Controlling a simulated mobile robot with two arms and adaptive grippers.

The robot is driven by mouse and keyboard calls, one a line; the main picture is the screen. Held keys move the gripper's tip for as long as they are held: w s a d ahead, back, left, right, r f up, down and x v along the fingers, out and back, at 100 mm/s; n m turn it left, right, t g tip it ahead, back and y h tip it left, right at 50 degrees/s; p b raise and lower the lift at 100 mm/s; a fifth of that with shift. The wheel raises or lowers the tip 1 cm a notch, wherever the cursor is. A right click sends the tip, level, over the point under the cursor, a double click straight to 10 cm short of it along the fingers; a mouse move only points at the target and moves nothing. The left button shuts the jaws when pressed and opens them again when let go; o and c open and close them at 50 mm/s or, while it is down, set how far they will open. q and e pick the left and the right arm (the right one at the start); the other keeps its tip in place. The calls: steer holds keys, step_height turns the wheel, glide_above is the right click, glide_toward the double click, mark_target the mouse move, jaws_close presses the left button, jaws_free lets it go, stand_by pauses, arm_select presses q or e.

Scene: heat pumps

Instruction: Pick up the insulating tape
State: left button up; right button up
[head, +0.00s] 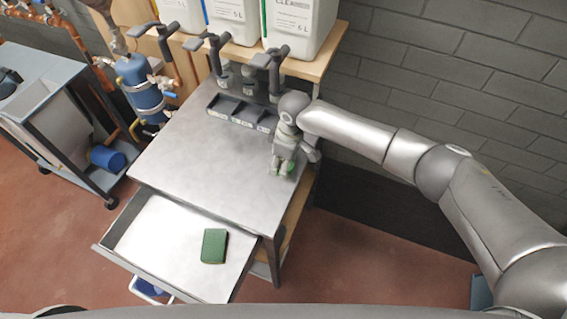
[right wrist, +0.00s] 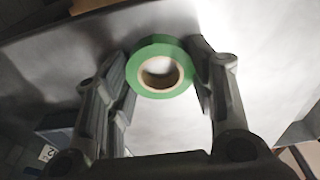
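The insulating tape is a green roll with a pale core, seen whole in the right wrist view (right wrist: 160,91). It sits between the two fingertips of my right gripper (right wrist: 161,62), whose fingers meet its left and right sides. In the head view only a bit of green tape (head: 288,167) shows between the fingers of my right gripper (head: 285,172), low over the right part of the grey worktable (head: 190,165). I cannot tell whether the tape rests on the tabletop. My left gripper is not in view.
A black divided bin (head: 240,122) stands at the table's back. Dark holders (head: 215,45) and white canisters (head: 300,20) are behind it. An open drawer (head: 165,245) at the front holds a green pad (head: 214,246). The middle of the tabletop is clear.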

steer(key=shift+c, duration=0.8)
steer(key=shift+r, duration=0.1)
